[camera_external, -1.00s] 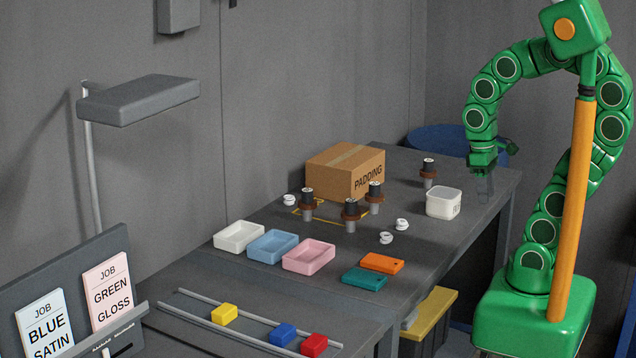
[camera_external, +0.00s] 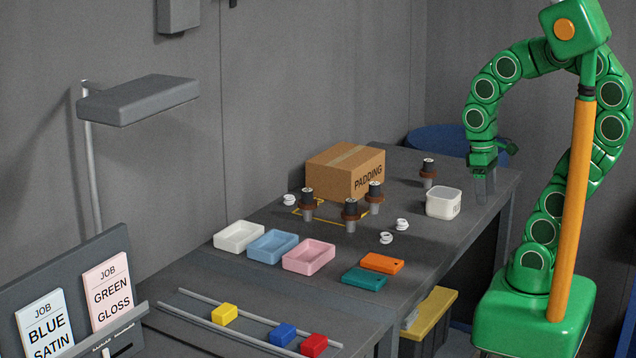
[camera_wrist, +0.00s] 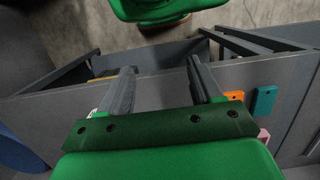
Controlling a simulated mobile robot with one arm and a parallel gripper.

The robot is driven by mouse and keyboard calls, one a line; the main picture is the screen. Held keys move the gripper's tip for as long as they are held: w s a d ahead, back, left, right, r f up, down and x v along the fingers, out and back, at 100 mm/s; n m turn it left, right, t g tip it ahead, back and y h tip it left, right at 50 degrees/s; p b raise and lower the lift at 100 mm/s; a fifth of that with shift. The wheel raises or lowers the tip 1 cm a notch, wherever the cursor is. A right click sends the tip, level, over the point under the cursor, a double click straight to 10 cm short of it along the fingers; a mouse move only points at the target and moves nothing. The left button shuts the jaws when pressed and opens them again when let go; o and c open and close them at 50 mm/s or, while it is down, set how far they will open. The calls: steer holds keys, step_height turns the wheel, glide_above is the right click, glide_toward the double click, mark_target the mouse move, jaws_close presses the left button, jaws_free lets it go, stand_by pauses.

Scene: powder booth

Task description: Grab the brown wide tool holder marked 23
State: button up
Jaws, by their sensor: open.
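One is at the left (camera_external: 307,205), one in front (camera_external: 351,214), one beside the carton (camera_external: 375,197) and one apart at the far right (camera_external: 428,172). Their numbers are too small to read, so I cannot tell which is marked 23. My gripper (camera_external: 485,188) is open and empty, pointing down over the table's right end, right of the far holder. In the wrist view my gripper (camera_wrist: 162,70) shows nothing between its fingers; no holder is visible there.
A cardboard carton (camera_external: 345,172) stands behind the holders. A white tub (camera_external: 443,203) stands between my gripper and the front holders. Small white pieces (camera_external: 402,224), orange (camera_external: 382,263) and teal (camera_external: 364,279) blocks and shallow trays (camera_external: 309,256) lie nearer.

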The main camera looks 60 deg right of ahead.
mark_target(353, 200)
steer(key=w+a+f+m+t+y, duration=0.1)
steer(key=w+a+m+y, duration=0.4)
steer(key=w, duration=0.4)
steer(key=w+a+f+m+t+y, duration=0.2)
steer(key=w+a+m+y, duration=0.3)
steer(key=w, duration=0.4)
steer(key=w+d+f+m+t, duration=0.1)
steer(key=w+d+m+t, duration=0.1)
steer(key=w+d+m, duration=0.2)
steer(key=w+d+f+m+t, duration=0.2)
steer(key=w+d+m+t, duration=0.1)
steer(key=w+m, duration=0.3)
steer(key=w+d+f+m+t, duration=0.2)
steer(key=w+d+m, duration=0.2)
steer(key=w+m, duration=0.1)
steer(key=shift+w+d+f+m+y, duration=0.15)
steer(key=shift+w+d+m+y, duration=0.2)
steer(key=shift+w, duration=0.2)
steer(key=shift+x, duration=3.9)
steer(key=shift+w+d, duration=0.1)
steer(key=shift+w, duration=0.05)
steer(key=shift+c, duration=0.5)
jaws_close()
